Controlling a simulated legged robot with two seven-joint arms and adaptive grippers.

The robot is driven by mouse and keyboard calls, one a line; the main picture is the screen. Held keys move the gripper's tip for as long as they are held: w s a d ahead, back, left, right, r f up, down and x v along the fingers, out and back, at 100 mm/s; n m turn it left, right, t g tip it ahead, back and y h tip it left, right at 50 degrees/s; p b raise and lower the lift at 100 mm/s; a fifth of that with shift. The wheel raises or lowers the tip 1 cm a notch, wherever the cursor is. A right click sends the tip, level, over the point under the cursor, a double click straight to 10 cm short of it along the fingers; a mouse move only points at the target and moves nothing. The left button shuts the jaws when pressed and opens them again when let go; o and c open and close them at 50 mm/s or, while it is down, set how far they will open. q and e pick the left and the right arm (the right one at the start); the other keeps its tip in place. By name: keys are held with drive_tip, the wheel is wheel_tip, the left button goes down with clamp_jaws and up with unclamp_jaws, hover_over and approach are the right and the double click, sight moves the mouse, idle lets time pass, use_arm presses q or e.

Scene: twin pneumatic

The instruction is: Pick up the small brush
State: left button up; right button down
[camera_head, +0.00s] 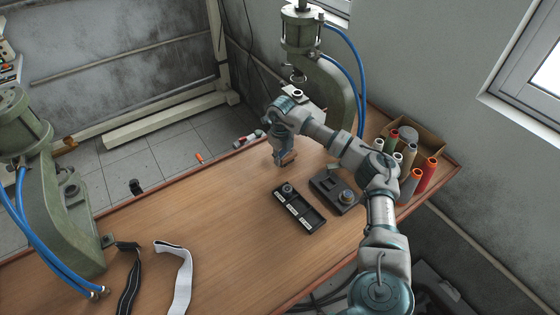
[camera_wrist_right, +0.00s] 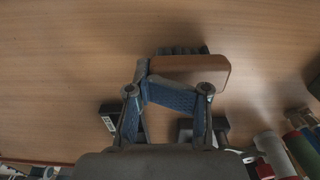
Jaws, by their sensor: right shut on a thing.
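The small brush has a brown wooden back (camera_wrist_right: 200,68) and a dark edge that looks like bristles. It shows at the fingertips of my right gripper (camera_wrist_right: 172,88) in the right wrist view. The blue finger pads are closed on it. In the head view my right gripper (camera_head: 284,158) points down over the middle of the table, near its far edge. The brush is mostly hidden there by the fingers. I cannot tell how high it is above the wood. My left gripper is not in view.
A black compartment tray (camera_head: 299,209) and a dark fixture (camera_head: 335,190) lie nearer on the wooden table (camera_head: 220,225). A box of thread spools (camera_head: 411,160) stands right. Green presses stand at left (camera_head: 55,190) and back (camera_head: 335,85). Straps (camera_head: 178,270) lie front left.

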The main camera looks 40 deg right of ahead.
drive_tip(key=shift+d, duration=0.45)
wheel_tip(320, 180, up, 2)
drive_tip(key=shift+d+r, duration=0.1)
drive_tip(key=shift+d, duration=0.05)
drive_tip(key=r, duration=0.3)
drive_tip(key=a+r+p, duration=0.1)
drive_tip(key=r, duration=0.3)
drive_tip(key=shift+a, duration=0.15)
drive_tip(key=shift+r, duration=0.45)
drive_tip(key=shift+d+f, duration=0.1)
drive_tip(key=shift+d, duration=0.2)
drive_tip(key=c, duration=1)
unclamp_jaws()
drive_tip(key=shift+d+f, duration=0.1)
drive_tip(key=shift+d, duration=0.15)
drive_tip(key=o, duration=0.6)
drive_tip(key=shift+a, duration=0.15)
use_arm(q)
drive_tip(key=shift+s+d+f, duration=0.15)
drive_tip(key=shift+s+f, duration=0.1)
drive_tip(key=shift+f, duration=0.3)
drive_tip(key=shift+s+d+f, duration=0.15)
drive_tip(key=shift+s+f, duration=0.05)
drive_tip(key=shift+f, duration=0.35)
use_arm(e)
drive_tip(key=shift+a, duration=0.3)
